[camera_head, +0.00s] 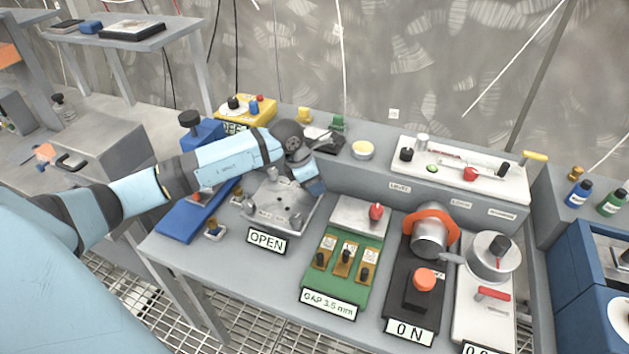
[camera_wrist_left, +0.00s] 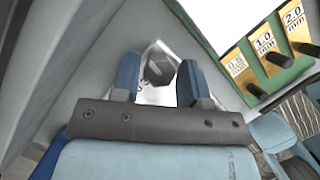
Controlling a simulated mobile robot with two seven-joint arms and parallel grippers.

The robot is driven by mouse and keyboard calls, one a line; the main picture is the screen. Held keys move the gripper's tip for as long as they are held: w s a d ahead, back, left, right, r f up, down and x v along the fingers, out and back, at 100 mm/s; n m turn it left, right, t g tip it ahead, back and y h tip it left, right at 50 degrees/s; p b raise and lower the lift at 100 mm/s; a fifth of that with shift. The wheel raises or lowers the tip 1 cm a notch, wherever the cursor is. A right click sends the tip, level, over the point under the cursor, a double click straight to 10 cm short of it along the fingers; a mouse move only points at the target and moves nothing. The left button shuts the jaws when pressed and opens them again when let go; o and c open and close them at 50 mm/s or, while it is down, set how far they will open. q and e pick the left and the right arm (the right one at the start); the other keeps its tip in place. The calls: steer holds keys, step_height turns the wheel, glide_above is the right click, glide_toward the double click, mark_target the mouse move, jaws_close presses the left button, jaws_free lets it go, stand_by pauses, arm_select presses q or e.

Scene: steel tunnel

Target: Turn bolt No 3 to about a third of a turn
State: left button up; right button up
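A grey metal plate (camera_head: 272,212) with several bolts stands on the bench above a sign reading OPEN (camera_head: 266,241). My left gripper (camera_head: 313,184) is low over the plate's right back part, pointing down, and hides part of it. In the left wrist view, its two blue fingers (camera_wrist_left: 159,84) are apart. A dark hexagonal bolt head (camera_wrist_left: 159,68) shows between them, with gaps at its sides. I cannot read the bolt numbers, so I cannot tell which bolt is No 3. My right gripper is not in view.
A green panel (camera_head: 325,277) with three gauge levers and a red knob (camera_head: 376,211) stands right of the plate. Farther right are a black unit with an orange button (camera_head: 424,280) and a white valve panel. A blue tray (camera_head: 180,222) lies left.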

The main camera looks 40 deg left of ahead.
arm_select(q)
steer(key=c, duration=0.5)
